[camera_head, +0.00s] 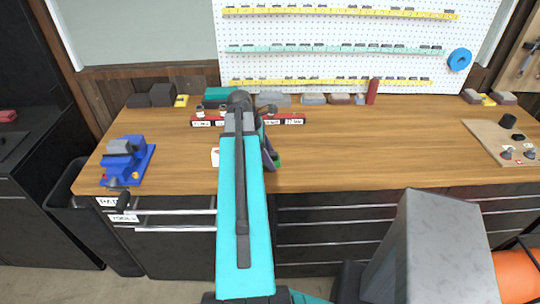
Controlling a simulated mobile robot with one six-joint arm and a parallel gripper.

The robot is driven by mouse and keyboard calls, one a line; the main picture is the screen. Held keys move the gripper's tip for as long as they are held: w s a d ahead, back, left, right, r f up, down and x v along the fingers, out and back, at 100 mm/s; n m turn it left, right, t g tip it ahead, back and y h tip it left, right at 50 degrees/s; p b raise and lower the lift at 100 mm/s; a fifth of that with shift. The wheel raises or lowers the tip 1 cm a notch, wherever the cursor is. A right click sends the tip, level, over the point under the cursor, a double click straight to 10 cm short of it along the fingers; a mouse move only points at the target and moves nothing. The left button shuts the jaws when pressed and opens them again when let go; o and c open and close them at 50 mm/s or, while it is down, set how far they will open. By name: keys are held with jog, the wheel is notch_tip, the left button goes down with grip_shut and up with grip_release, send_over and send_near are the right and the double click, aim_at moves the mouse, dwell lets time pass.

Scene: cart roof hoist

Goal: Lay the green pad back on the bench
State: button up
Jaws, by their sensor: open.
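The bench (350,150) has a brown wooden top and spans the middle of the view. My teal arm reaches up over it and hides part of its middle. My gripper (270,158) is small and dark, partly hidden behind the arm, low over or at the bench top; it is open. A small green patch (278,162) shows right beside the gripper's tip. It may be the green pad, but most of it is hidden, and I cannot tell whether it touches the bench or the gripper.
A blue vise (127,163) stands at the bench's left end. A red labelled strip (290,119) lies behind the gripper, partly hidden. Blocks and a red cylinder (372,92) line the back. A board (500,143) lies at right. The bench right of the gripper is clear.

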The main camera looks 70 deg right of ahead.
jog(key=b+v, duration=0.3)
jog(key=v, duration=0.9)
dwell(0.3)
dwell(0.9)
